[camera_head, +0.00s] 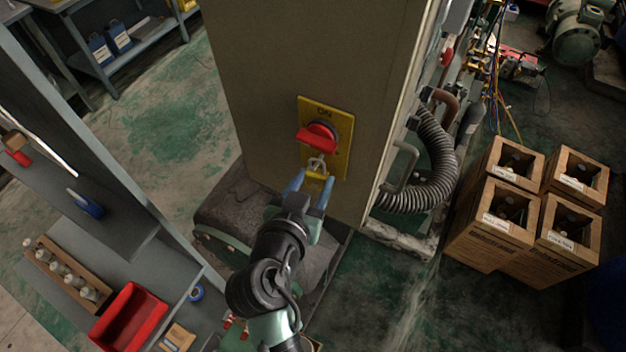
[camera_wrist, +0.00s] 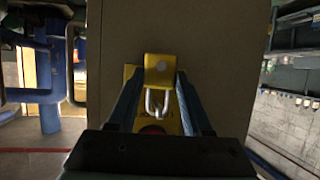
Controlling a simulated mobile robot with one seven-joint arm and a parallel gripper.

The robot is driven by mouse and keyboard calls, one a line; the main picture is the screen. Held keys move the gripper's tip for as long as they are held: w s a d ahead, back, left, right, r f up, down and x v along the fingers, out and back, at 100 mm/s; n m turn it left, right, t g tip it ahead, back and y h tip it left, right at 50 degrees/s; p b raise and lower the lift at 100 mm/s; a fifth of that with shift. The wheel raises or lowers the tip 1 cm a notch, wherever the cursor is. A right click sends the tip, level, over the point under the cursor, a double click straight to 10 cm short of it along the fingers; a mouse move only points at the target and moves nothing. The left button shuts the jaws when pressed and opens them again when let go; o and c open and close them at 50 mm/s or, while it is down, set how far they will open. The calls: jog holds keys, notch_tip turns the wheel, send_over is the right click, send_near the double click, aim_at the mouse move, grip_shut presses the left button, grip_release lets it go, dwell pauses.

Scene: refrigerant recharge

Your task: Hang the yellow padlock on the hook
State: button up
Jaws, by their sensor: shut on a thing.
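The yellow padlock (camera_wrist: 160,70) is between the blue fingertips of my gripper (camera_wrist: 160,76) in the wrist view, with its silver shackle (camera_wrist: 150,105) seen against the switch plate. My gripper is shut on the padlock. In the head view my gripper (camera_head: 313,179) is at the lower part of the yellow switch plate (camera_head: 340,125), and the shackle (camera_head: 317,165) shows just below the red switch handle (camera_head: 317,138). I cannot make out a separate hook, nor tell whether the shackle touches or passes through anything.
The plate is on a tall grey-brown cabinet (camera_head: 320,50). A ribbed hose (camera_head: 440,150) and pipes run along its right side. A grey shelf holds a red bin (camera_head: 130,318) at lower left.

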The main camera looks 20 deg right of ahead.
jog(key=o, duration=1.3)
jog(key=shift+c, duration=0.2)
jog(key=shift+s+a, duration=0.1)
jog(key=b+v, duration=0.4)
jog(key=v, duration=0.9)
